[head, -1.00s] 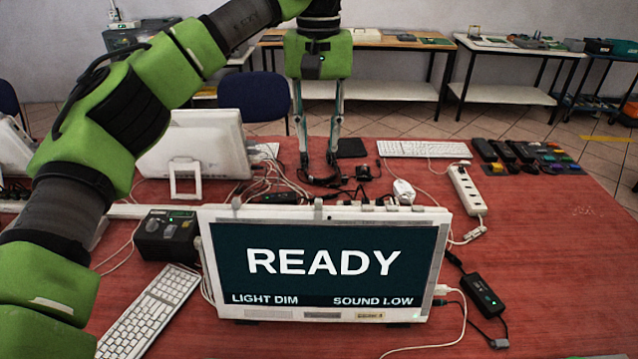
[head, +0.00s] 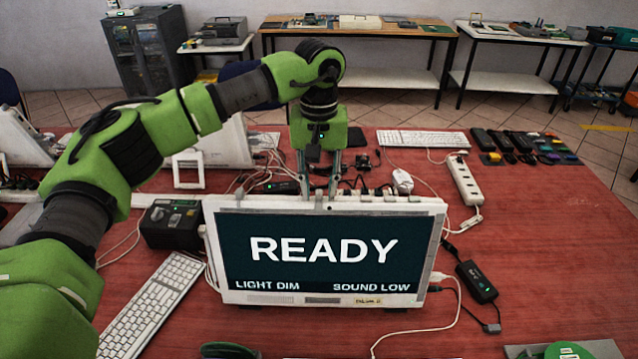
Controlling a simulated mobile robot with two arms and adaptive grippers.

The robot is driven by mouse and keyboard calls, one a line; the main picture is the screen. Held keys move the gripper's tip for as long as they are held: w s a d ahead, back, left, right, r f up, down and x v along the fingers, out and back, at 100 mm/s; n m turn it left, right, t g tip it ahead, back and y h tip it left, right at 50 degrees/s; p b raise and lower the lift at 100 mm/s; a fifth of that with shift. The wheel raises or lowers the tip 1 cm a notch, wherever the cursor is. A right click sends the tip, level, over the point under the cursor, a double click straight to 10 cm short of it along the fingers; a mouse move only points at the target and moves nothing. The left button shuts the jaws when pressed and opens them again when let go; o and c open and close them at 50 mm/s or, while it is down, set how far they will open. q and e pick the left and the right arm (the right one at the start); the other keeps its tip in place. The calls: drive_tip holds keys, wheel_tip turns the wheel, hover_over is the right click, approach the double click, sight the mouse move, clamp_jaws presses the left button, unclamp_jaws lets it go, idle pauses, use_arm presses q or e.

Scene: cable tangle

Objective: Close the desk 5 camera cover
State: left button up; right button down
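The desk monitor (head: 320,228) faces me, showing READY, LIGHT DIM and SOUND LOW. A small yellowish label (head: 368,301) sits on its lower bezel, too small to read surely. A small grey tab at the middle of its top edge, seemingly the camera cover (head: 318,202), lies around the fingertips; whether it is open or closed is unclear. My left gripper (head: 319,196) points down at the top edge, its two fingers apart, one on each side of the tab. I cannot tell whether they touch it.
Small blocks and cables line the monitor's top and back. A black control box (head: 172,225) and white keyboard (head: 150,305) are left. A power strip (head: 464,180) and black adapter (head: 477,282) are right. Another monitor (head: 222,145) stands behind. The red table (head: 560,255) is clear at right.

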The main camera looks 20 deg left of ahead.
drive_tip(key=shift+s, duration=0.15)
use_arm(q)
clamp_jaws()
use_arm(e)
drive_tip(key=shift+s+a, duration=0.15)
drive_tip(key=shift+a, duration=0.2)
use_arm(q)
drive_tip(key=shift+w+d, duration=0.25)
drive_tip(key=shift+d, duration=0.4)
drive_tip(key=shift+w+d, duration=0.2)
drive_tip(key=shift+d, duration=0.45)
drive_tip(key=shift+a, duration=0.1)
use_arm(e)
drive_tip(key=shift+d+f, duration=0.1)
drive_tip(key=shift+d, duration=0.05)
use_arm(q)
unclamp_jaws()
wheel_tip(320, 180, up, 12)
drive_tip(key=shift+d, duration=0.2)
